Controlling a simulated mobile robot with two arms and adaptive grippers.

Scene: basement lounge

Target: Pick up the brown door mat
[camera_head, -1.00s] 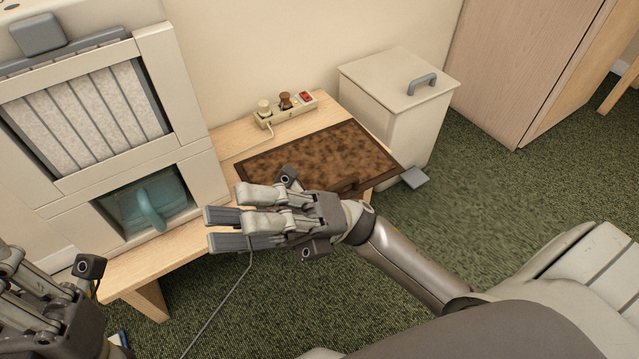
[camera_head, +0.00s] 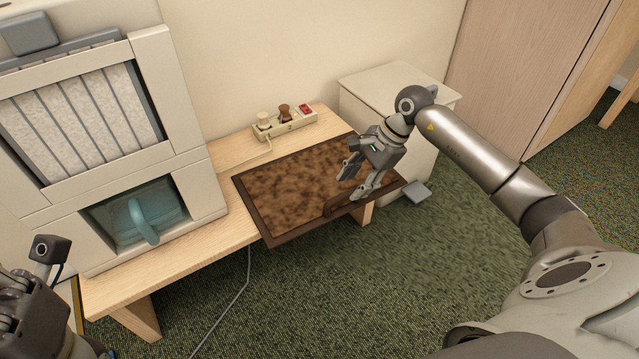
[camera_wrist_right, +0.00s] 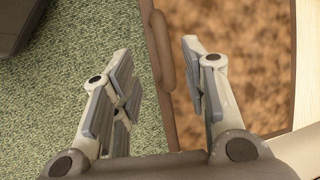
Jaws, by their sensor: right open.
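The brown door mat (camera_head: 290,185) has a mottled middle and a dark border. It lies flat on a low wooden table, with its front edge past the table's front edge. My right gripper (camera_head: 350,184) is open and empty at the mat's front right part. In the right wrist view, the mat's dark edge (camera_wrist_right: 162,100) with a raised strip runs between the open fingers (camera_wrist_right: 157,62). One finger is over the green carpet, the other over the mottled part. I cannot tell whether they touch it. My left gripper (camera_head: 45,300) is at the lower left, partly cut off.
A power strip (camera_head: 287,123) with plugs lies behind the mat. A white bin (camera_head: 365,85) with a grey pedal (camera_head: 417,192) stands close at the right. A large white appliance (camera_head: 185,150) with a teal jug (camera_head: 143,219) stands at the left. The carpet in front is free.

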